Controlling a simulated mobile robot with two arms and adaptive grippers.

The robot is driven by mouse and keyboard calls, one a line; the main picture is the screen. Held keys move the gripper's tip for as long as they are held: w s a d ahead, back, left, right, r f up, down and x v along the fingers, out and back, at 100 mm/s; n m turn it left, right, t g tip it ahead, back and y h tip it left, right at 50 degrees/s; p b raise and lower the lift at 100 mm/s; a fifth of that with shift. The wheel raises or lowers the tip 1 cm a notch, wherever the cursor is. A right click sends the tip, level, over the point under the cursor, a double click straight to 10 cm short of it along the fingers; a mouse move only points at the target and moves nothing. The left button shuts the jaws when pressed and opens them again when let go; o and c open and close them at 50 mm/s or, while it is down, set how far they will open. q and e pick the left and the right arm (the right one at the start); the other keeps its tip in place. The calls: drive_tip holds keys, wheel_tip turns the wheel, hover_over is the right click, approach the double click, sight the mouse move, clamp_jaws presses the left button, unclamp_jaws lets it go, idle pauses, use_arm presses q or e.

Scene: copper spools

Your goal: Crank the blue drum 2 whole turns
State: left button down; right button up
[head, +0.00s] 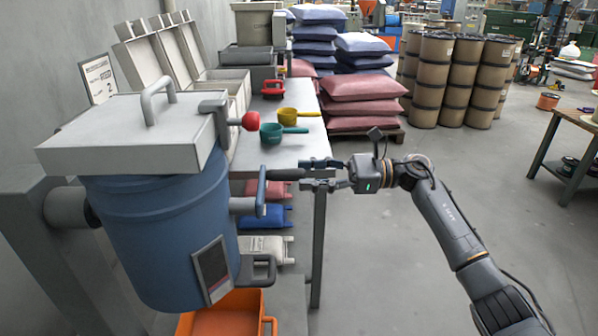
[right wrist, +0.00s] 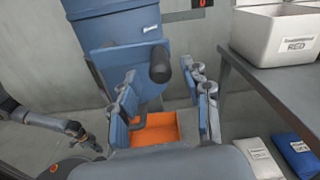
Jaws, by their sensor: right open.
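The blue drum (head: 165,235) hangs on a grey mount at the left, under a grey lid (head: 130,135) with a handle. Its crank has a blue arm (head: 261,192) and a dark grip (head: 285,174) pointing right. My right gripper (head: 316,174) is open at the grip's free end. In the right wrist view, the grip (right wrist: 160,63) shows just past the gap between the open fingers (right wrist: 167,95); contact is not clear. In that view, a dark arm with a gripper (right wrist: 88,140), seemingly my left, is at the lower left; its jaws are too small to read.
An orange bin (head: 225,318) stands under the drum. A red knob (head: 250,121) sits by the lid. A bench (head: 300,143) behind holds green and yellow scoops, with sacks on a shelf below. Stacked sacks (head: 362,88) and brown drums (head: 432,80) stand farther back.

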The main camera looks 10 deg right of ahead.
drive_tip(key=shift+x, duration=1.4)
clamp_jaws()
